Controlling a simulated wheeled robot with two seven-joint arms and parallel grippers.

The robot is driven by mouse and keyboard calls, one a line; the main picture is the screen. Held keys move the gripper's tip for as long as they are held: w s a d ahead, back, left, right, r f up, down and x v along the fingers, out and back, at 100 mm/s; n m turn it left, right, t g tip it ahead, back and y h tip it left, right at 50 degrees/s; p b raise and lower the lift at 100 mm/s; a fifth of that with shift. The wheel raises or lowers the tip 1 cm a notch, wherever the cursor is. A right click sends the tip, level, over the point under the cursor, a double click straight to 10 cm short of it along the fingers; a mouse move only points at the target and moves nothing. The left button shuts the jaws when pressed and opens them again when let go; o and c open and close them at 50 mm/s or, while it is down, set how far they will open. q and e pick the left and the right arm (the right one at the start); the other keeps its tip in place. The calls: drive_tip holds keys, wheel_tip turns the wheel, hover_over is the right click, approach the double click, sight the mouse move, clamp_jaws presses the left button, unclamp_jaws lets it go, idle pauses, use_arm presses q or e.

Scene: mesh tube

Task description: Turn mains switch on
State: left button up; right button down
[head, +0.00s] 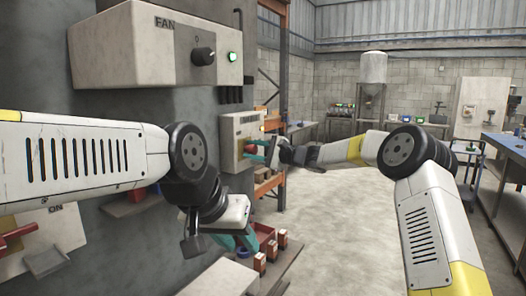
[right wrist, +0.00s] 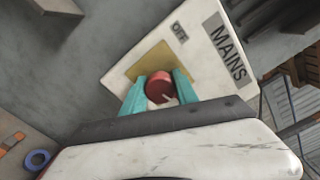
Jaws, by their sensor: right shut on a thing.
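The mains switch box (head: 232,138) is a pale box on the grey wall panel, in the middle of the head view. In the right wrist view its face (right wrist: 205,62) carries a "MAINS" label, an "OFF" label (right wrist: 180,32) and a yellow plate. A round red knob (right wrist: 159,86) with a pale mark stands on that plate. My right gripper (head: 259,149) is at the box; its teal fingers are shut on the knob, one on each side. My left gripper (head: 243,238) hangs low in front of the panel, its teal fingers apart, holding nothing I can see.
A FAN box (head: 150,48) with a black knob and green light is at upper left. A panel marked ON with a red handle (head: 17,240) is at lower left. A red tray and small red boxes (head: 270,252) lie below my left gripper.

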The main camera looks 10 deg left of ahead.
drive_tip(key=shift+f+m, duration=0.1)
drive_tip(key=shift+m, duration=1.1)
drive_tip(key=c, duration=0.9)
unclamp_jaws()
drive_tip(key=shift+c, duration=0.2)
drive_tip(key=v, duration=0.8)
